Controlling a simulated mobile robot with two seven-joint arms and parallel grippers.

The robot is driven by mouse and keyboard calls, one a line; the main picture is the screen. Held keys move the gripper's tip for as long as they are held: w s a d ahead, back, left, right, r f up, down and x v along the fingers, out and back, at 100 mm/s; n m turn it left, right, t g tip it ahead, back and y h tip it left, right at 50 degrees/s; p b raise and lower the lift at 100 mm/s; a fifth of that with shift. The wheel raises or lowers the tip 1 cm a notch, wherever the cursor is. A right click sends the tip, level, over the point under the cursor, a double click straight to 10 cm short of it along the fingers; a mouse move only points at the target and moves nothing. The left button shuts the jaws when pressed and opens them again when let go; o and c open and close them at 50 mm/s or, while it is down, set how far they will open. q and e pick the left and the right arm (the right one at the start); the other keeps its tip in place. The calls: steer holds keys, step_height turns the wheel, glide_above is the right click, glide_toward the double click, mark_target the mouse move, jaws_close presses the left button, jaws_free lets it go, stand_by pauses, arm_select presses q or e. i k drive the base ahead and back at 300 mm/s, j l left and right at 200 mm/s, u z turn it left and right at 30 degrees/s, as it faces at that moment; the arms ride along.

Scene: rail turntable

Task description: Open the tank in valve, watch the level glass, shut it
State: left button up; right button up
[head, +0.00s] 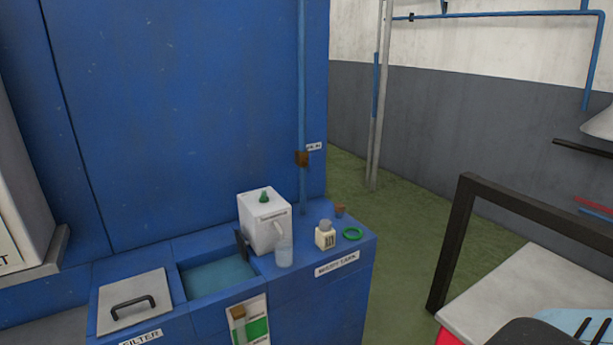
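A blue wash tank unit (345,297) stands at the left, with an open basin of bluish water (218,275) in its top. A level glass (239,328) with a brown cap is on its front, beside a white and green scale plate (258,325); the frame cuts off its lower part, and I cannot read the level. A blue pipe (302,80) runs down the wall to the tank's top. A brown block (302,158), which may be the tank in valve, sits on it beside a small label (314,147) too small to read surely. Neither gripper shows.
On the tank top are a white dispenser box (262,222), a clear cup (285,254), a small labelled bottle (325,236), a green ring (352,233) and a brown stopper (340,210). A handled lid (133,305) is left. A black frame (455,235) and bench (520,295) stand right, with green floor between.

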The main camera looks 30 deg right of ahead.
mark_target(309, 161)
steer(key=i+l+z, duration=0.25)
steer(key=i+l, duration=0.9)
